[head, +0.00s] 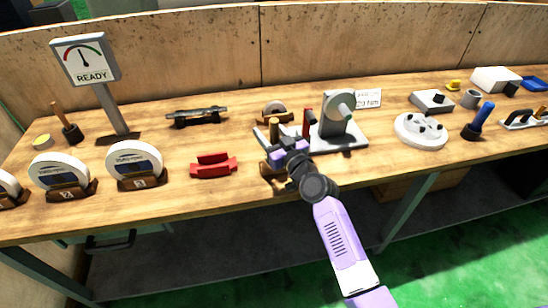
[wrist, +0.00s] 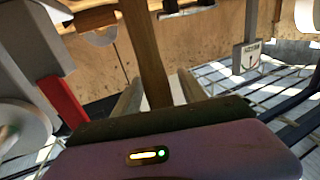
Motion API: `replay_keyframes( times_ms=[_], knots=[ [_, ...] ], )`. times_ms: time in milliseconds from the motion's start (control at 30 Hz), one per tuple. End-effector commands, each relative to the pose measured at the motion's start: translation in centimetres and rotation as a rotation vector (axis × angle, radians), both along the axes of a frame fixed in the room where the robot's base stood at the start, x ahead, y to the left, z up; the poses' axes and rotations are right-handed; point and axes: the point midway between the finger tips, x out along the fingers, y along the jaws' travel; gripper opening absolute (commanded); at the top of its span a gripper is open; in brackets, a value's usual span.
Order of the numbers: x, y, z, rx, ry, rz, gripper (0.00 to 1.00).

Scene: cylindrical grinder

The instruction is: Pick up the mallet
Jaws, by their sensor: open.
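The mallet appears to be the upright tool with a plain wooden handle (head: 274,129) near the bench's front edge, left of the grinder. A wooden block (head: 268,168) shows low beside my gripper and may be its head; my gripper partly covers this area. My gripper (head: 278,152) is open at the handle. In the wrist view the wooden handle (wrist: 146,55) stands between my two spread fingertips (wrist: 158,92). I cannot tell whether either finger touches it. The mallet's head is not visible in the wrist view.
The grey grinder (head: 340,128) with a red lever (head: 308,122) stands close on the right. A red V-shaped holder (head: 213,166) lies to the left.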

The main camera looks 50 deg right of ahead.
Motion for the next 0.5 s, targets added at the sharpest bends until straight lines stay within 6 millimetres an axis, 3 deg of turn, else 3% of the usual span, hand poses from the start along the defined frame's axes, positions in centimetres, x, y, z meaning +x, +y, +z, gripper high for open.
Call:
replay_keyframes(
  times_ms=[133,367,500],
  knots=[
    [-0.04,0.02,-0.04,0.000,0.000,0.000,0.46],
    [-0.05,0.03,-0.03,0.000,0.000,0.000,0.01],
    [-0.06,0.03,-0.04,0.000,0.000,0.000,0.00]
  ],
)
